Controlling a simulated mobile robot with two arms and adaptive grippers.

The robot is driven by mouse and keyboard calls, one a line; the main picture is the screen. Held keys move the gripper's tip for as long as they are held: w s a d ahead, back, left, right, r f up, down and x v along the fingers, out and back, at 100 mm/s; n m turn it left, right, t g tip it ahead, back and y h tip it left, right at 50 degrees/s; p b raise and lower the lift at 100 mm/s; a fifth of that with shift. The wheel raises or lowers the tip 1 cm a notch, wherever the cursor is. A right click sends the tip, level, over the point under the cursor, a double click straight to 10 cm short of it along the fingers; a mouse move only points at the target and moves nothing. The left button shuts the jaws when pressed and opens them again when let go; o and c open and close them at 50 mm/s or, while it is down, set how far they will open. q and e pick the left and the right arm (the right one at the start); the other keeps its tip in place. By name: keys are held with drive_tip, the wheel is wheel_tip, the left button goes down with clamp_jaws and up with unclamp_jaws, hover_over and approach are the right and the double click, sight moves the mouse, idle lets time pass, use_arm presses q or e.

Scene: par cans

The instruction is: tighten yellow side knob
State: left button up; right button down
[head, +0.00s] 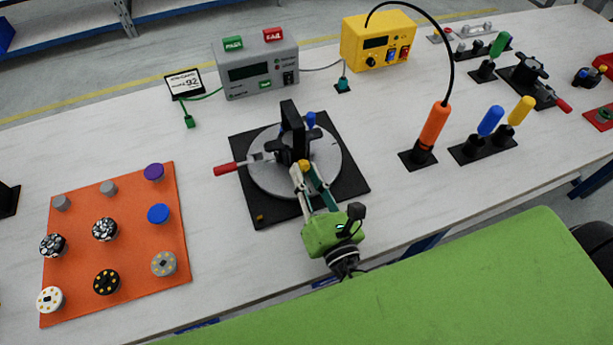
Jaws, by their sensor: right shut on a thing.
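A par can fixture stands on a black square plate (265,212) in the middle of the table. It has a round grey disc (262,178), a black upright yoke (291,125), a red-tipped handle (226,169) to the left and a blue knob (311,120) on the far side. The yellow side knob (303,164) is on the near side, partly covered by fingertips. My right gripper (308,174) reaches in from the front and is shut on the yellow knob. My left gripper is not in view.
An orange mat (130,215) with several round knobs or caps lies at the left. A grey tester (256,68) and a yellow power box (377,40) stand behind. An orange screwdriver (433,128) with a black cable and blue and yellow-handled tools stand right. White table between is clear.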

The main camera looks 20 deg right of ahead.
idle(0.3)
drive_tip(key=c, duration=1.8)
unclamp_jaws()
